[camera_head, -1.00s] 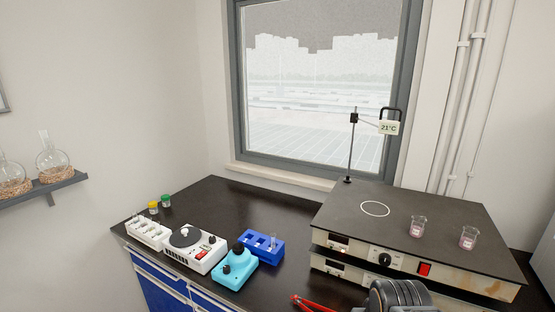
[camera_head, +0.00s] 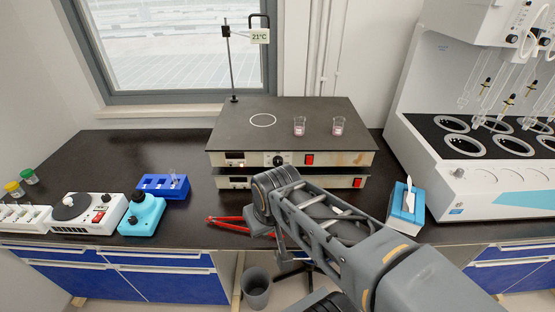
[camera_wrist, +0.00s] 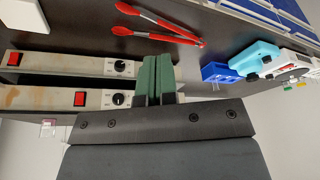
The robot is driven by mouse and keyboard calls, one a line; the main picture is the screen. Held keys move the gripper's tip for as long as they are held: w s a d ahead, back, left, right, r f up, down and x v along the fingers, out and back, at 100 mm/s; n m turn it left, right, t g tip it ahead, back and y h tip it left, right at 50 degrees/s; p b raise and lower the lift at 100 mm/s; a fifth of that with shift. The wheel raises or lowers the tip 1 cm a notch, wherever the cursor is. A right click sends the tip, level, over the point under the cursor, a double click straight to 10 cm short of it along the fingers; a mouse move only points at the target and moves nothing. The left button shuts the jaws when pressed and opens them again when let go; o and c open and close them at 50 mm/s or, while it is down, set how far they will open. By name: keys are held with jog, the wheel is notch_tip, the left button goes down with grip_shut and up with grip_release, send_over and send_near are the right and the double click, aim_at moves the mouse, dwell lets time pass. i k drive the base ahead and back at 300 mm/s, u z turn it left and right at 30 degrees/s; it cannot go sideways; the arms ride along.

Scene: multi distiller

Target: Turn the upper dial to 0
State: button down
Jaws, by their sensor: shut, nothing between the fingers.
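The two-tier hot plate (camera_head: 290,128) stands on the black bench with a white front on each tier. The upper dial (camera_head: 277,160) is a black knob on the upper front, left of a red switch (camera_head: 309,160). In the wrist view the scene is upside down, and the upper dial (camera_wrist: 119,99) shows just left of my gripper. The lower dial (camera_wrist: 121,66) is above it in that picture. My gripper (camera_wrist: 156,60) has its green fingers together and empty, overlapping the fronts' end in view. The head view hides my fingers behind my arm. The dial setting is too small to read.
Two beakers (camera_head: 299,126) (camera_head: 338,126) stand on the top plate. Red tongs (camera_head: 228,219) lie in front. A blue rack (camera_head: 152,187) and cyan device (camera_head: 141,215) are left. A tissue box (camera_head: 406,208) and large white apparatus (camera_head: 472,182) stand right.

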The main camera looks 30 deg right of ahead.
aim_at(278, 161)
jog(key=k, duration=1.25)
jog(key=u, duration=0.65)
jog(key=i, duration=1.3)
jog(key=z, duration=0.25)
